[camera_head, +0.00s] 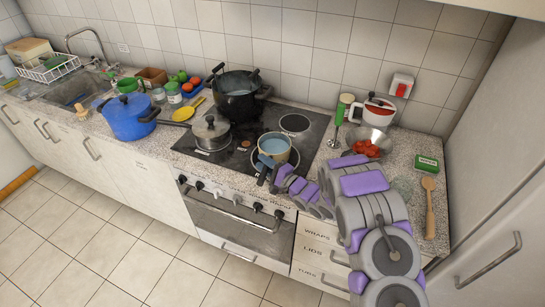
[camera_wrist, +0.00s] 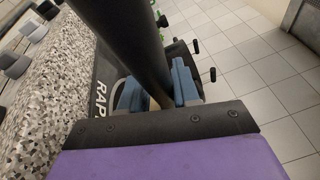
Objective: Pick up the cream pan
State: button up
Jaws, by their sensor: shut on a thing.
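The cream pan (camera_head: 274,147), with a light blue inside, is at the front right of the stove. I cannot tell whether it rests on the stove or is slightly raised. My gripper (camera_head: 266,168) is at the pan's front side, its blue-grey fingers close to the rim. In the wrist view my gripper (camera_wrist: 158,92) is shut around a thick dark bar, which looks like the pan's handle (camera_wrist: 128,45). The fingers hide the part between them, and the pan's body is not clear in that view.
A lidded steel pot (camera_head: 211,133) stands left of the pan, and a black pot (camera_head: 239,95) behind it. A blue pot (camera_head: 129,116) is farther left. A steel bowl with red food (camera_head: 368,144) is on the right counter, beside my arm. The floor (camera_head: 110,225) in front is clear.

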jog(key=shift+a+f, duration=0.1)
jog(key=shift+a, duration=0.15)
jog(key=shift+c, duration=1.4)
jog(key=shift+d, duration=0.1)
grip_shut()
jog(key=shift+d, duration=0.4)
jog(key=shift+a, duration=0.1)
